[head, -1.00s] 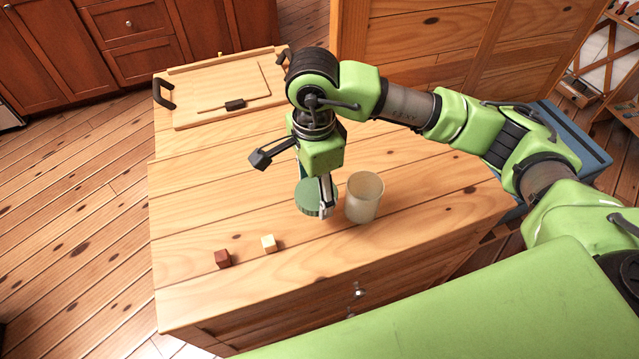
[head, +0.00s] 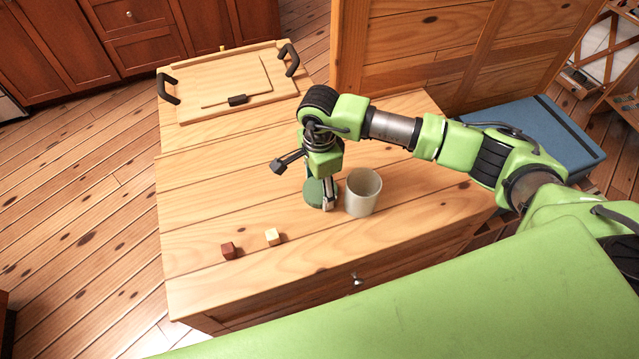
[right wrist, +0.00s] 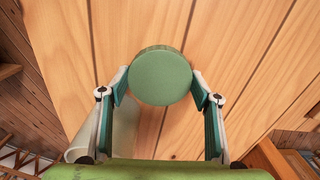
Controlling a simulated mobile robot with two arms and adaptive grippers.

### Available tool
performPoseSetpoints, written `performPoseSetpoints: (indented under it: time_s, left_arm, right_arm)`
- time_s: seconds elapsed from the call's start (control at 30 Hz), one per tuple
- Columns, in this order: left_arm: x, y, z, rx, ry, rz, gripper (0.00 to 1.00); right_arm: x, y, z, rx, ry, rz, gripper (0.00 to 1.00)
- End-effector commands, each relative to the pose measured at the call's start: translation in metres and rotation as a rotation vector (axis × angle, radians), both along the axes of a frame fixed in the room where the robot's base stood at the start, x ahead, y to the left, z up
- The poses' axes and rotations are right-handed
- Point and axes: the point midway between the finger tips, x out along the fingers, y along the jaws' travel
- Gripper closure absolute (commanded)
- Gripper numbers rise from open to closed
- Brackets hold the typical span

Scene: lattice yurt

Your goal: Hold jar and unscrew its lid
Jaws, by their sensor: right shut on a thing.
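The round green lid (head: 317,193) is off the jar, just left of it in the head view. My right gripper (head: 328,204) points down and is shut on the lid. In the right wrist view the lid (right wrist: 160,76) sits between the two fingertips (right wrist: 160,88). It is low over the table; I cannot tell whether it touches the wood. The pale, translucent jar (head: 362,194) stands upright on the table with its mouth open. It shows partly behind a finger in the right wrist view (right wrist: 88,142). My left gripper is not in view.
A dark red cube (head: 229,251) and a pale cube (head: 273,237) lie near the table's front left. A wooden tray (head: 190,112) with black handles is at the back. The wooden tabletop (head: 220,185) is clear between them. A blue box (head: 560,135) stands right.

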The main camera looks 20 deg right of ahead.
Motion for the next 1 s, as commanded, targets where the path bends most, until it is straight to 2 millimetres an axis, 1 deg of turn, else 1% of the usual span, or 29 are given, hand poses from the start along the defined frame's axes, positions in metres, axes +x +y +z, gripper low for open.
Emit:
performPoseSetpoints:
  time_s: [0.17, 0.2, 0.23, 0.53, 0.67, 0.7, 0.77, 0.83, 1.0]
  left_arm:
    - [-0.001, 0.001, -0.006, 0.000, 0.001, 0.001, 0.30]
    - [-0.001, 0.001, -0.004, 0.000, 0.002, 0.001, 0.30]
    - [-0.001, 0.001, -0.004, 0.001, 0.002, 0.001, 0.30]
    - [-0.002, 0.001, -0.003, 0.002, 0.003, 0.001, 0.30]
    - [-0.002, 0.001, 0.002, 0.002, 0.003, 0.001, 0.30]
    - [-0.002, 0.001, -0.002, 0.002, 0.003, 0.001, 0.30]
    - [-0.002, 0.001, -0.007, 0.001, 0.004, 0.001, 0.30]
    - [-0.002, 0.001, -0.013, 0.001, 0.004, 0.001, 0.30]
    - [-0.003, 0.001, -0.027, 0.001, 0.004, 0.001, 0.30]
  right_arm:
    - [0.000, 0.000, -0.004, 0.000, 0.000, 0.000, 0.68]
    - [0.000, 0.000, -0.002, 0.000, 0.000, -0.001, 0.32]
    - [0.000, 0.000, -0.002, 0.000, 0.000, -0.001, 0.26]
    - [0.000, 0.000, -0.002, 0.000, 0.000, -0.001, 0.26]
    - [0.000, 0.000, 0.003, 0.000, 0.000, -0.001, 0.26]
    - [0.001, 0.000, 0.004, 0.000, -0.002, -0.001, 0.26]
    - [0.002, 0.000, 0.013, 0.002, -0.006, -0.001, 0.26]
    - [0.002, 0.000, 0.026, 0.002, -0.007, 0.000, 0.26]
    - [0.002, 0.000, 0.063, 0.001, -0.007, 0.000, 0.26]
